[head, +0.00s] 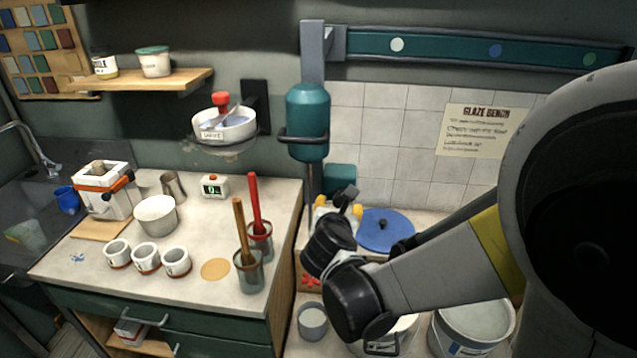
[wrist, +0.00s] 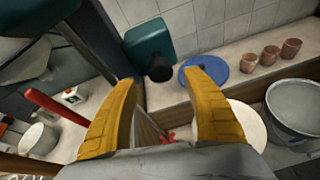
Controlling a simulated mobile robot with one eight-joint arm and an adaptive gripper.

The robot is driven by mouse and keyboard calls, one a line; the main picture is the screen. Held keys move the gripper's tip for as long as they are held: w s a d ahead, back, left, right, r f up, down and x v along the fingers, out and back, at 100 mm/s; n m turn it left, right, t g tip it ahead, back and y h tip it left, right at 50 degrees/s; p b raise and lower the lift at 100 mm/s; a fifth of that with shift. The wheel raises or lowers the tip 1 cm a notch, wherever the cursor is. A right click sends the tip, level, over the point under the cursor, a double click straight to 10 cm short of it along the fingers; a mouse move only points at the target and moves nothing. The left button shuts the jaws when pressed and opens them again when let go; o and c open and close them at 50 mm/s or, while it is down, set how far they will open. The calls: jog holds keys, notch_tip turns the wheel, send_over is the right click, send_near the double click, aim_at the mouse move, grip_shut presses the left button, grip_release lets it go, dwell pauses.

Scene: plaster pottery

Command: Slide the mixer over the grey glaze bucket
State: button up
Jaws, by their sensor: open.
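The mixer (head: 308,122), a teal motor body with a dark ring handle, hangs on a grey bracket at the left end of the teal wall rail (head: 440,47). The bucket at the right (head: 476,322) holds pale grey contents and looks like the grey glaze bucket; it also shows in the wrist view (wrist: 298,105). A paler bucket (wrist: 245,122) stands to its left. My gripper (head: 338,209) is open and empty, below and slightly right of the mixer body. In the wrist view its yellow fingers (wrist: 163,112) are spread, with a teal box (wrist: 147,42) beyond them.
The rail bears white, blue and green dots. A blue disc (head: 385,230) lies on the ledge beyond my gripper. Two jars with red and wooden handles (head: 249,272) stand on the left counter. My arm hides part of the bucket area.

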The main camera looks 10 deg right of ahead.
aim_at(340, 202)
jog(key=b+x, duration=0.1)
jog(key=x, duration=0.4)
jog(key=shift+w+d+f, duration=0.1)
jog(key=shift+w, duration=0.05)
grip_shut()
